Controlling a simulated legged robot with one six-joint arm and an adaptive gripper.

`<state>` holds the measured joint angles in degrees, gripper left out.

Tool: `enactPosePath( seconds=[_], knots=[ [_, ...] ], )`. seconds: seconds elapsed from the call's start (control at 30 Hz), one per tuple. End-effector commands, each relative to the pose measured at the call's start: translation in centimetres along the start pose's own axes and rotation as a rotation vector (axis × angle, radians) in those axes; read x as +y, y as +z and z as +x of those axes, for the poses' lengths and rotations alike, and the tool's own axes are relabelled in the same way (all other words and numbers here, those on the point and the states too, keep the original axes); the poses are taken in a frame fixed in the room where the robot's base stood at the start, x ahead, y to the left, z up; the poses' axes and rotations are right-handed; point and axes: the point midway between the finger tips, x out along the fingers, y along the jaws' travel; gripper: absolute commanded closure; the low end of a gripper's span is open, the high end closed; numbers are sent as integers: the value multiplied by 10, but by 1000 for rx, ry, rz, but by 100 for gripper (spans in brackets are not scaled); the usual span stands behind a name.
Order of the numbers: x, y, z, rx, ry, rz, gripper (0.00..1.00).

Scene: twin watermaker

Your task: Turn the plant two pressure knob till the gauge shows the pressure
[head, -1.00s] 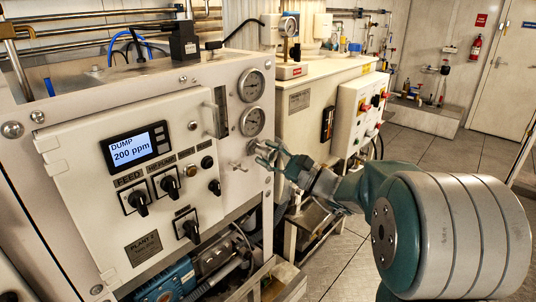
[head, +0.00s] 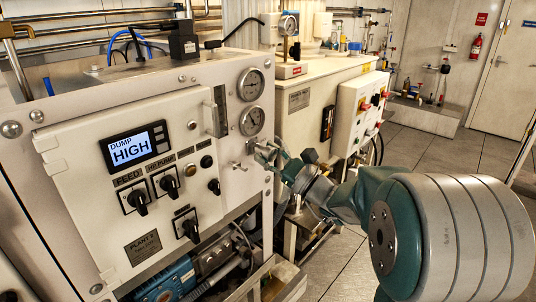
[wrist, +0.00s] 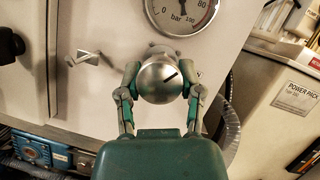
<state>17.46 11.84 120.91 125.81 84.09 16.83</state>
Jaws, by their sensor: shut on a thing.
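In the head view two dial gauges, the lower (head: 252,121) and upper (head: 251,84), sit above my gripper. Their readings are too small to tell.
The panel's display (head: 132,147) reads DUMP HIGH. Black switches (head: 169,184) are on the panel, labelled PLANT 2 (head: 143,247). A small metal valve handle (wrist: 88,58) is left of the knob. A power pack cabinet (head: 300,112) stands to the right.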

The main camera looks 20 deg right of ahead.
Motion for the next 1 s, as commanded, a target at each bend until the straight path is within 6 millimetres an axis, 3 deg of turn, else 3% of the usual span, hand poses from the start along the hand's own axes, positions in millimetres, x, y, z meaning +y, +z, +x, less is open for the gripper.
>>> enactPosePath(
  seconds=[0.13, 0.17, 0.23, 0.67, 0.83, 1.0],
  knots=[
    [3, -5, -2, 11, 3, 8, 100],
    [3, -5, -2, 11, 3, 8, 48],
    [2, -5, -2, 10, 3, 7, 17],
    [0, -1, -2, 3, 0, 1, 17],
    [0, -2, -22, 5, -2, 0, 17],
    [-1, -2, -58, 7, -5, 0, 17]
  ],
)
